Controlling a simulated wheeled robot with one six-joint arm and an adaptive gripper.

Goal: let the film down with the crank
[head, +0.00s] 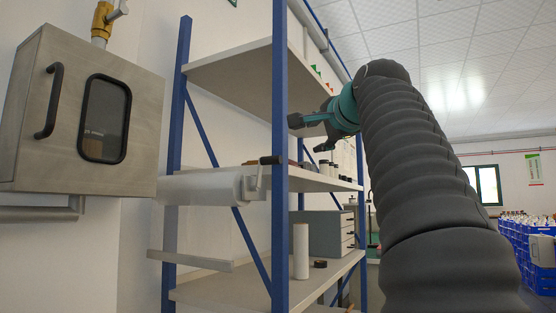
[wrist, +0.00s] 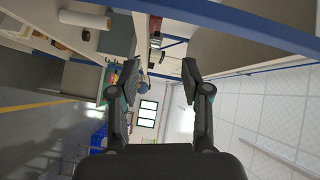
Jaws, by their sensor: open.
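A roll of pale translucent film (head: 205,187) is mounted across the left side of the blue shelf rack in the head view. The crank (head: 256,181) is at the roll's right end, with a grey arm and a black grip (head: 270,160) at its top, partly against the blue post. My gripper (head: 310,134) is up and to the right of the crank, apart from it, beside the rack's upper shelf. Its fingers are spread with nothing between them, as the wrist view (wrist: 160,72) also shows. I cannot make out the crank or film in the wrist view.
The near blue post (head: 280,200) stands between the crank and my gripper in the picture. A grey metal cabinet (head: 50,110) hangs at left. A grey drawer box (head: 325,233) and a white cylinder (head: 301,251) stand on the lower shelf. Blue crates (head: 510,245) are at far right.

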